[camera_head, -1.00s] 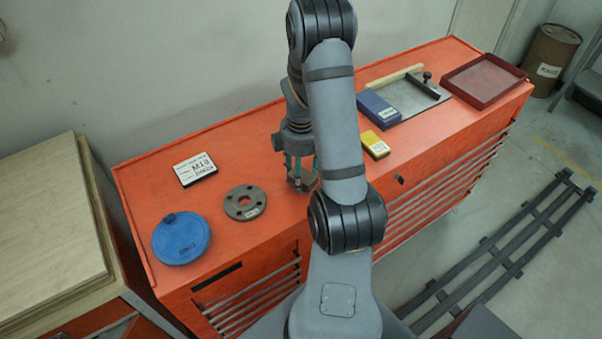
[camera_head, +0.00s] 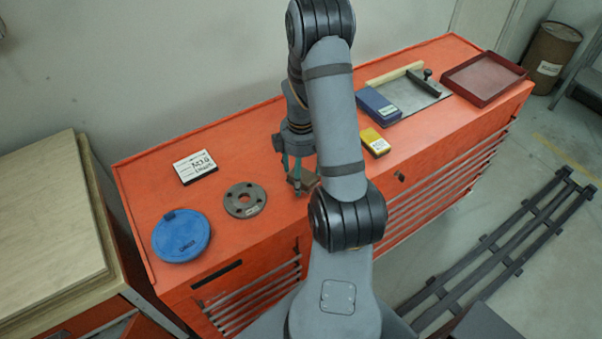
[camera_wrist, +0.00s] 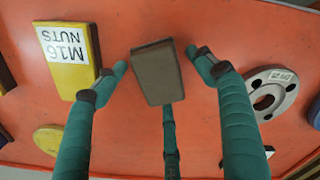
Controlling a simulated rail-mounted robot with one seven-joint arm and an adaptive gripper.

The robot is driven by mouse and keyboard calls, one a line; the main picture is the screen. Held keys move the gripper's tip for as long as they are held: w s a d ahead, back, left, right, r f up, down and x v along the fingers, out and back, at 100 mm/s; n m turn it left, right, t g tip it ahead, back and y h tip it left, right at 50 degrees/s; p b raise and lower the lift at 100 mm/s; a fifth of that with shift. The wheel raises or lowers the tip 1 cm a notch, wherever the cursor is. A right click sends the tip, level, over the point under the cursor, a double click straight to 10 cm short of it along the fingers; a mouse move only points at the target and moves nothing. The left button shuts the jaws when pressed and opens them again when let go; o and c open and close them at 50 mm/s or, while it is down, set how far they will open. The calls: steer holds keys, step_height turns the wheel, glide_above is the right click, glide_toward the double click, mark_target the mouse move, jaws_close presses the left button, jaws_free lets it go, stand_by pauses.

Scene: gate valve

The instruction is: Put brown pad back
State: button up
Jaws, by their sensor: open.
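The brown pad (camera_wrist: 157,72) is a small block with a grey-brown top. In the wrist view it sits between the fingertips of my gripper (camera_wrist: 162,78), with one finger at its left, one at its right and one below. Gaps show at the left and right fingers; I cannot tell whether the lower finger touches it. In the head view the pad (camera_head: 304,181) is on the orange cabinet top near its front edge, partly hidden by my gripper (camera_head: 296,180) and arm. My gripper is open around the pad.
On the orange cabinet top (camera_head: 225,155), a grey flange (camera_head: 245,200) and blue disc (camera_head: 181,236) lie left of the pad, with a white-labelled box (camera_head: 195,167) behind. A yellow box (camera_head: 375,142), blue box (camera_head: 379,105) and red tray (camera_head: 484,79) lie right.

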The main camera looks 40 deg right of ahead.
steer(key=shift+w+d+r, duration=0.1)
steer(key=shift+r, duration=0.55)
step_height(320, 180, up, 11)
steer(key=shift+b, duration=0.45)
steer(key=shift+o, duration=0.3)
